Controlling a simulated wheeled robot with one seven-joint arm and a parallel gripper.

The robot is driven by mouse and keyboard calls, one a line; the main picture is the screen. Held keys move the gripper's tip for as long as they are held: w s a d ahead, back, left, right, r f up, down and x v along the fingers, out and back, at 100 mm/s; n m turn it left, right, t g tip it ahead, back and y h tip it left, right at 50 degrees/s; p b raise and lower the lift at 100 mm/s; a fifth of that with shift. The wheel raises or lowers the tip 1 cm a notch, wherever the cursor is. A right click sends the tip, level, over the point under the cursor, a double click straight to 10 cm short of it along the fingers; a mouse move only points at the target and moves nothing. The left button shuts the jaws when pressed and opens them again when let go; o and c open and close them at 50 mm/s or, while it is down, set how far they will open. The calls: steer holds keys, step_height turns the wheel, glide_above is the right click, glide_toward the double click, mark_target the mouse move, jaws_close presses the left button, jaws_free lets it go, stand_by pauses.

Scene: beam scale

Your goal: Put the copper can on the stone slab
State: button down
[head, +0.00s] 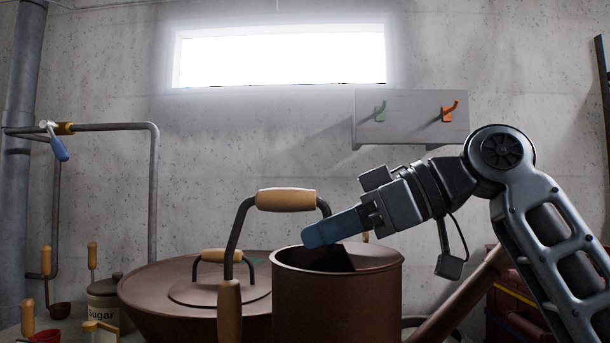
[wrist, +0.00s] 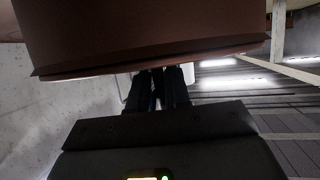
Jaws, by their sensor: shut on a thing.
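The copper can (head: 338,305) is a brown-red open-topped can at the bottom centre of the head view, with a wooden-gripped handle (head: 286,200) on its left and a spout (head: 465,290) that appears to run up to the right. My gripper (head: 330,230), with blue fingers, comes from the right and is at the can's open top. It is shut on the can, though exactly where is hard to see. In the wrist view a large brown surface (wrist: 140,40), apparently the can, covers the top above my dark fingers (wrist: 158,88). I cannot make out the stone slab.
A wide brown lidded pot (head: 160,295) stands behind and left of the can. A sugar jar (head: 103,300) and wooden-handled ladles (head: 60,308) are at the far left. A pipe (head: 153,190) runs along the left wall. A hook board (head: 410,118) hangs on the back wall.

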steer(key=s+d+f+m+t+h, duration=0.2)
steer(key=d+f+m+t+h, duration=0.1)
steer(key=f, duration=1.3)
steer(key=s+d+f+m+t+h, duration=0.3)
steer(key=d+f+m, duration=0.4)
steer(key=f, duration=0.9)
steer(key=s+d+f+m+t+h, duration=0.2)
steer(key=d+f+m+t+h, duration=0.2)
steer(key=f, duration=1.2)
steer(key=d+m+h, duration=0.1)
steer(key=d+h, duration=0.2)
steer(key=d, duration=0.2)
steer(key=shift+s+d, duration=0.2)
steer(key=shift+s, duration=0.05)
steer(key=shift+f, duration=0.1)
